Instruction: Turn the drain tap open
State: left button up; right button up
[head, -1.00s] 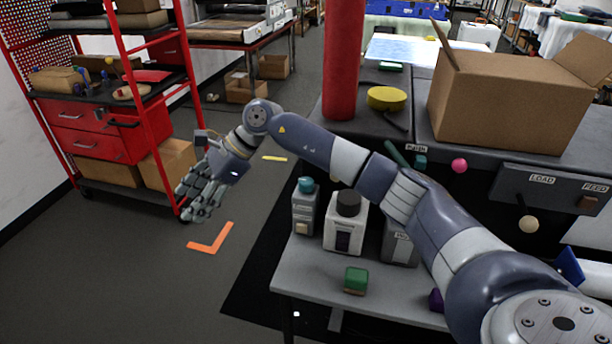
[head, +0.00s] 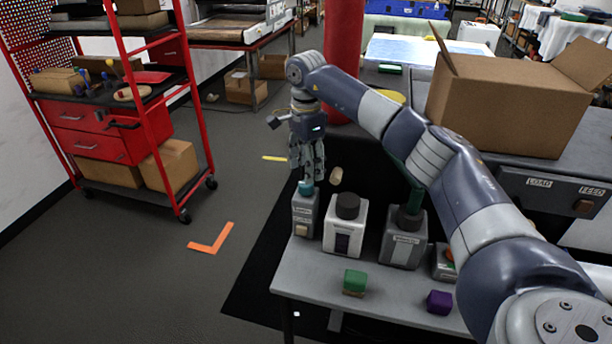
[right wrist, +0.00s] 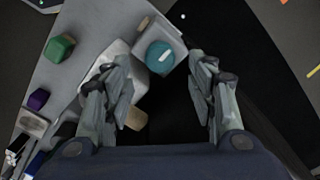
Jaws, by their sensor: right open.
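My right gripper (head: 307,168) hangs fingers down, open and empty, just above the teal cap (head: 306,187) of a narrow grey bottle (head: 304,214). In the right wrist view the fingers of my right gripper (right wrist: 161,66) are spread, and the teal cap (right wrist: 160,57) shows between their tips, apart from them. A tan knob (head: 336,177) sits just right of the fingers, in front of the dark machine side; it may be the drain tap, but I cannot tell. A tan piece (right wrist: 137,119) also shows beside the left finger in the wrist view. My left gripper is not in view.
A white container (head: 344,226) with a black cap and a grey container (head: 404,240) stand beside the bottle on a grey bench (head: 310,278). Green (head: 355,282) and purple (head: 439,302) blocks lie in front. A red post (head: 343,40) and cardboard box (head: 505,105) stand behind.

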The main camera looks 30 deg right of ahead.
aim_at(306, 188)
jog(key=shift+f+p, duration=0.45)
jog(key=shift+f, duration=1.85)
jog(key=shift+c, duration=0.2)
jog(key=shift+a, duration=0.1)
jog(key=c, duration=1)
